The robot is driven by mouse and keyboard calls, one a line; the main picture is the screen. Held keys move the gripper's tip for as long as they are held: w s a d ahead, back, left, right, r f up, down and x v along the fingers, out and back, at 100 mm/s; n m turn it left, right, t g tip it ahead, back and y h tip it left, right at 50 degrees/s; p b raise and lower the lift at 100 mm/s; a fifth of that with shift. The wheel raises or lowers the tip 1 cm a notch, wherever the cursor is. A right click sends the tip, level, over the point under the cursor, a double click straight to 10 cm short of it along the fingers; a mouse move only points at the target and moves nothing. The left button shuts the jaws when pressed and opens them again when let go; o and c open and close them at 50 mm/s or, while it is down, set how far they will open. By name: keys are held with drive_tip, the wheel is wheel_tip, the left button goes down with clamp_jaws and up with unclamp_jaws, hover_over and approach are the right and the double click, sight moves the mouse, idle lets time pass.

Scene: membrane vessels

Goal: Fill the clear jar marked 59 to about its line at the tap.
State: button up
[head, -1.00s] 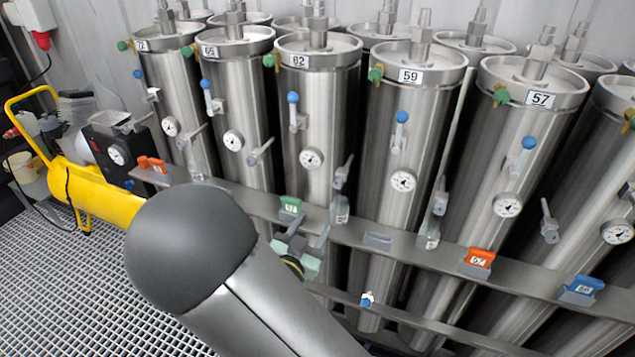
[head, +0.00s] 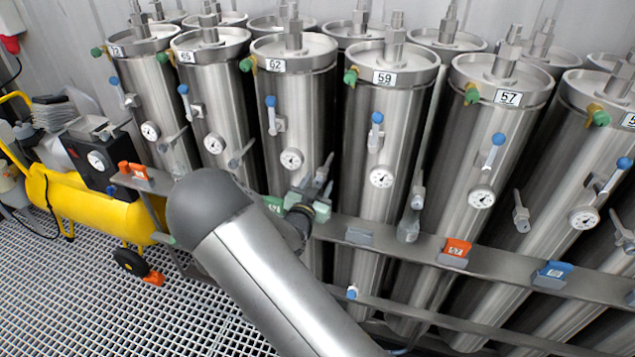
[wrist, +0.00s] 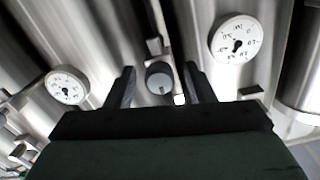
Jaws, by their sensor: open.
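Vessel 59 (head: 385,110) stands upright in the front row, with its number plate at the top and a gauge on its front. A small clear jar (head: 408,230) shows below the tap lever (head: 418,197) at this vessel's right side; its marking, line and fill are too small to read. My gripper (head: 318,188) is in front of vessel 62 (head: 292,90), left of vessel 59, near vessel 62's tap. In the wrist view the gripper (wrist: 164,85) is open. A round grey part (wrist: 160,76) shows between its fingers; contact cannot be told.
A narrow metal shelf (head: 485,263) crosses the vessels. It bears an orange-handled piece (head: 456,248), a blue one (head: 552,271) and an empty-looking grey holder (head: 359,236). A yellow machine (head: 85,205) stands at left.

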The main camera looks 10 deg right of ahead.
drive_tip(key=shift+w+d, duration=0.1)
drive_tip(key=c, duration=1)
drive_tip(key=shift+f+n+b, duration=0.1)
drive_tip(key=shift+n+b, duration=0.2)
drive_tip(key=shift+n, duration=0.1)
drive_tip(key=n+b, duration=0.1)
drive_tip(key=n, duration=0.7)
drive_tip(key=shift+n, duration=0.4)
